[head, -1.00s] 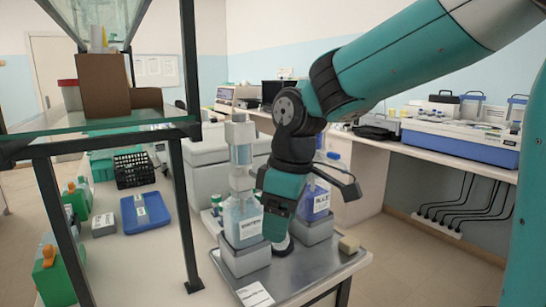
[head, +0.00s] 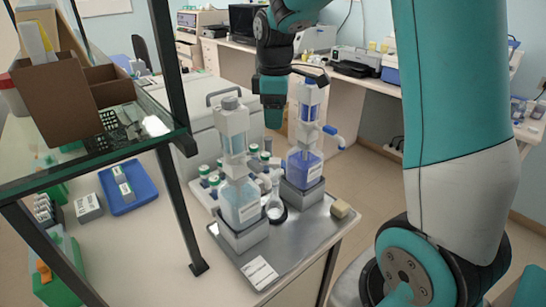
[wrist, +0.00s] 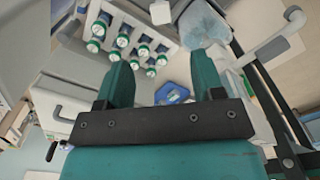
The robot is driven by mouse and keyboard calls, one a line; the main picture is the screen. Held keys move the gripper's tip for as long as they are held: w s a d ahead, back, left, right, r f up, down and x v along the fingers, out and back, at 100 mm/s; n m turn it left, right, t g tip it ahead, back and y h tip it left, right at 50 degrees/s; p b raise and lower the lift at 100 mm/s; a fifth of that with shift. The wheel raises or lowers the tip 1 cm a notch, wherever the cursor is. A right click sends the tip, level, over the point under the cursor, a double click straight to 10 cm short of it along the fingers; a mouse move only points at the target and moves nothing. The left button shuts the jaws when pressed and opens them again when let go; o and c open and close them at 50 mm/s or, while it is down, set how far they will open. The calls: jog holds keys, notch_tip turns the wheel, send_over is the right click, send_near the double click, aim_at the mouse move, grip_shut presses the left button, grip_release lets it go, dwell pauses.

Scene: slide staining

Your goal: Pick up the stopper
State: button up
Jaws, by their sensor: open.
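A clear flask (head: 275,203) with a narrow neck stands on the metal tray (head: 283,262), between two dispenser bottles. A stopper cannot be made out clearly; a small pale top (head: 275,176) shows on the flask's neck. My gripper (head: 273,122) points down with teal fingers, above and behind the tray, between the upper parts of the dispensers. In the wrist view the fingers (wrist: 163,78) are apart with nothing held between them. The flask is not clearly visible in the wrist view.
The left dispenser bottle (head: 240,203) and the right, bluer one (head: 305,165) stand tall on grey blocks. Green-capped bottles (wrist: 122,40) sit in a white rack behind. A glass shelf (head: 100,160) stands left.

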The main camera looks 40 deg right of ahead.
jog(key=p, duration=0.1)
send_over(273, 160)
notch_tip(273, 160, down, 7)
jog(key=shift+s+d+f, duration=0.1)
jog(key=shift+s+f, duration=0.05)
jog(key=shift+f+p, duration=1.3)
jog(key=shift+f, duration=1.45)
jog(key=c, duration=1)
